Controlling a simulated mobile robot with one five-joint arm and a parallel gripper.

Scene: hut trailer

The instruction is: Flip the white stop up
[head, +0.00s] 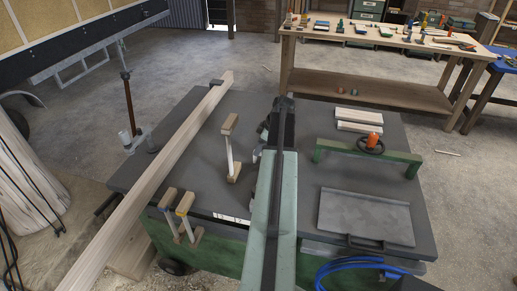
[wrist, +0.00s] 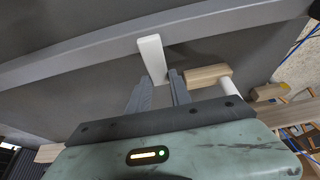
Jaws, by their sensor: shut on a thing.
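The white stop (wrist: 152,56) shows in the wrist view as a pale, narrow block standing out against a long grey bar (wrist: 85,48). My gripper (wrist: 160,77) has its two dark fingers on either side of the stop's near end and is shut on it. The stop's near end is partly hidden between the fingers. In the head view, my arm covers much of the middle of the dark table (head: 310,225), and I cannot clearly make out the stop or my fingertips there.
A wooden-topped clamp with a white post (head: 229,150) stands close left of my arm; its wooden block (wrist: 207,75) is right of my fingers. Two similar clamps (head: 184,204) stand near the front edge. A long beam (head: 170,160) lies left. A green bar (head: 365,158) stands right.

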